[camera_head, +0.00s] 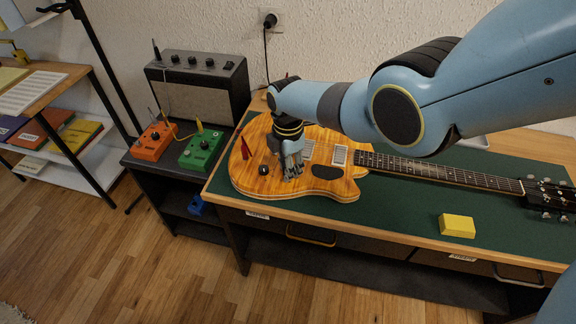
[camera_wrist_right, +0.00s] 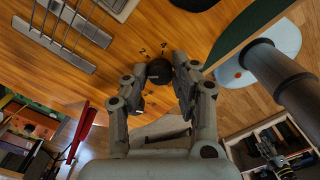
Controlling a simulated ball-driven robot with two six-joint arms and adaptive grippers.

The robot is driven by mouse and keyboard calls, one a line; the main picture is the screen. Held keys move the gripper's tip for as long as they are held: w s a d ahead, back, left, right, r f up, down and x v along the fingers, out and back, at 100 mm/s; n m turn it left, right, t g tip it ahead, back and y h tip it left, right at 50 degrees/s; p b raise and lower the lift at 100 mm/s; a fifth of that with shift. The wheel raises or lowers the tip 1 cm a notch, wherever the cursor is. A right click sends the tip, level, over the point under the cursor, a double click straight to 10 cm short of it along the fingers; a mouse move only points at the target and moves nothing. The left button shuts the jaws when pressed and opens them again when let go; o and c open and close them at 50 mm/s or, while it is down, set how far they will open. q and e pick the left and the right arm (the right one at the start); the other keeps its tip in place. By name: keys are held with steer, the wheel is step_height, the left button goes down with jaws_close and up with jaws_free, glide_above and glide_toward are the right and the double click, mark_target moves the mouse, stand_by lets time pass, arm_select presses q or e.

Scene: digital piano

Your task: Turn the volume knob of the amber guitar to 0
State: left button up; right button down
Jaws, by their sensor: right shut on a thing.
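The amber guitar (camera_head: 345,190) lies flat on a green-topped bench, its neck to the right. My right gripper (camera_head: 292,172) comes down over the lower part of its body. In the right wrist view its two fingers (camera_wrist_right: 160,82) close on both sides of a round black knob (camera_wrist_right: 160,70) on the amber top. Small numbers, among them a 2 and a 4, show around this knob; I cannot read its label or clearly make out its setting. Another black knob (camera_head: 264,170) stands free to the left of the gripper. My left gripper is not in view.
A yellow block (camera_head: 457,225) lies on the green bench top (camera_head: 400,218) in front of the neck. An amplifier (camera_head: 200,85), an orange pedal (camera_head: 153,142) and a green pedal (camera_head: 202,150) stand on a dark shelf to the left. My right arm hangs above the guitar.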

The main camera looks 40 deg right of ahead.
stand_by(0.5)
steer(key=c, duration=1.1)
jaws_free()
steer(key=shift+o, duration=0.2)
steer(key=shift+r, duration=0.15)
step_height(320, 180, up, 12)
steer(key=shift+s+f, duration=0.1)
steer(key=shift+f, duration=0.1)
